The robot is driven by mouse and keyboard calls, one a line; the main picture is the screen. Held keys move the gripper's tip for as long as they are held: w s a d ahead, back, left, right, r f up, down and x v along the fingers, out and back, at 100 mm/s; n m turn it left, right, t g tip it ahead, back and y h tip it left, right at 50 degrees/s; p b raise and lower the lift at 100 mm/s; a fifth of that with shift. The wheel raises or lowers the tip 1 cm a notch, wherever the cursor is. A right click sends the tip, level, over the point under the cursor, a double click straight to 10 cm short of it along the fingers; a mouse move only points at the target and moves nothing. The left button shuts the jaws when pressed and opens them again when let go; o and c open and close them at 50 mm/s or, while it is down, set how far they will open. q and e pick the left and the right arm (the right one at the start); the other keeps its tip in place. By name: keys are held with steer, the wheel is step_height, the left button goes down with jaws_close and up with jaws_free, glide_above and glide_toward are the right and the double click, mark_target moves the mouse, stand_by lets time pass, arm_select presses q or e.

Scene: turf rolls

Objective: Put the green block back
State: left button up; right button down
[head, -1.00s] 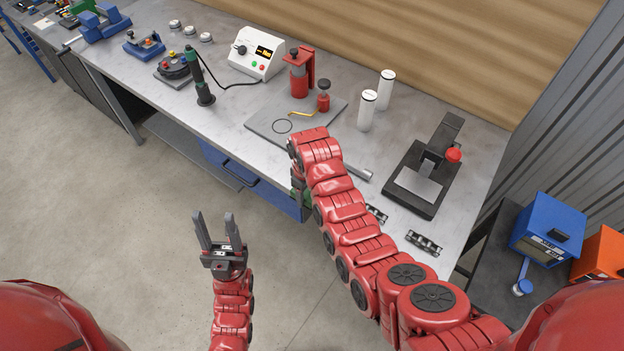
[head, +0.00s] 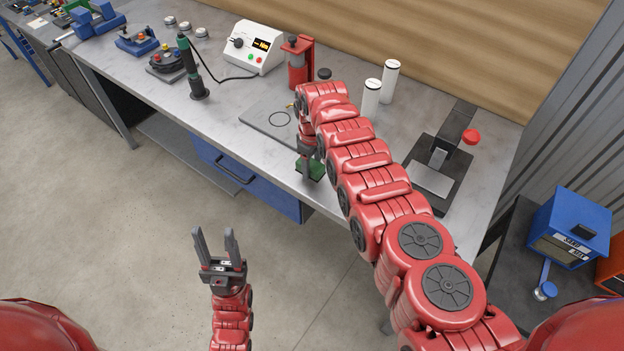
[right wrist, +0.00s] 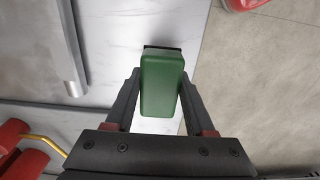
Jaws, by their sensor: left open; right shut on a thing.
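The green block (head: 312,168) is between the fingers of my right gripper (head: 307,160), at the front edge of the workbench. In the right wrist view the green block (right wrist: 161,85) sits between both dark fingers, which are shut on it. A dark piece shows at its far end. I cannot tell whether the block touches the bench top. My left gripper (head: 217,246) is open and empty, in front of the bench over the floor.
The workbench (head: 262,172) carries a grey plate (head: 262,117), a red press (head: 297,62), white cylinders (head: 371,97) and a black stand (head: 432,180). A soldering-type tool (head: 193,70) stands left. A blue drawer (head: 245,175) is below. My right arm hides part of the bench.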

mark_target(312, 173)
steer(key=shift+f+b, duration=0.1)
steer(key=shift+b, duration=0.25)
step_height(312, 173, down, 3)
steer(key=b, duration=0.3)
steer(key=shift+f+b, duration=0.2)
steer(key=shift+b, duration=0.1)
steer(key=shift+r, duration=0.15)
steer(key=shift+f, duration=0.25)
steer(key=shift+c, duration=1.3)
jaws_free()
steer(key=shift+r, duration=0.1)
